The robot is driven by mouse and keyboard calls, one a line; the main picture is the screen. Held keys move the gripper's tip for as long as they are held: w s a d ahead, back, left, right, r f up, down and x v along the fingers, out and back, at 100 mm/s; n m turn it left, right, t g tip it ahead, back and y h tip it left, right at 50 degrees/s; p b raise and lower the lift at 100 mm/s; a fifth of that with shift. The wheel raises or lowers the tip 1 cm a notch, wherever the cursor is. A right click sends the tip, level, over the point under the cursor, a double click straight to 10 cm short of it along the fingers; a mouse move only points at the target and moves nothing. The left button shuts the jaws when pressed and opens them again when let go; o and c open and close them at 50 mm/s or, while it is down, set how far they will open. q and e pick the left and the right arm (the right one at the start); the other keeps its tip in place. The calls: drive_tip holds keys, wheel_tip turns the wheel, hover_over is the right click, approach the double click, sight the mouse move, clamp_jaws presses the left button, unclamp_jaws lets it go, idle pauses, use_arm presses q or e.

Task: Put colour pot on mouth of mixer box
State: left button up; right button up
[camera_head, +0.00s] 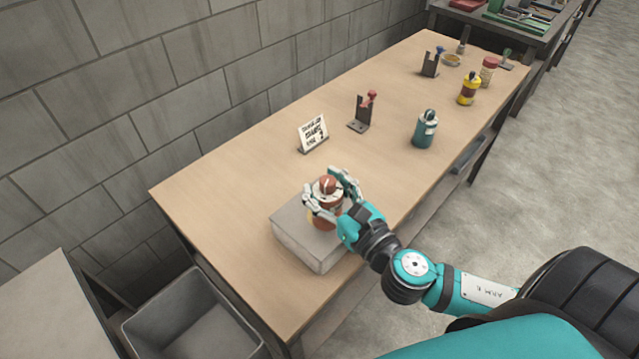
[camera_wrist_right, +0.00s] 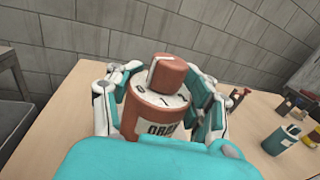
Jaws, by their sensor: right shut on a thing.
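The colour pot is a brown-red round pot (camera_head: 328,201) with a brown-red cap and a pale top. My right gripper (camera_head: 331,193) is shut on it, with its fingers on both sides. In the right wrist view the pot (camera_wrist_right: 158,108) looks upright between the fingers, and its label is partly covered by my gripper. The mixer box is a grey block (camera_head: 300,245) near the table's near left end. The pot is over or on the box's top; I cannot tell whether they touch. The mouth is hidden behind the pot and gripper. My left gripper is not in view.
A small sign (camera_head: 313,132), a stand with a red-topped item (camera_head: 362,112) and a teal pot (camera_head: 425,129) stand farther along the wooden table (camera_head: 210,200). A yellow pot (camera_head: 468,90) is farther back. A grey bin (camera_head: 190,318) is below the table's left end.

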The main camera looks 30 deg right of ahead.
drive_tip(key=w+f, duration=0.1)
drive_tip(key=w, duration=0.1)
drive_tip(key=w+d+f, duration=0.1)
drive_tip(key=w+f, duration=0.1)
drive_tip(key=shift+d+f, duration=0.15)
drive_tip(key=shift+f+b, duration=0.25)
drive_tip(key=shift+b, duration=0.05)
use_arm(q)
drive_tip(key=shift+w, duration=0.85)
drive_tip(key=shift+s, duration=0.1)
use_arm(e)
drive_tip(key=shift+f, duration=0.1)
drive_tip(key=o, duration=1.6)
drive_tip(key=shift+c, duration=0.2)
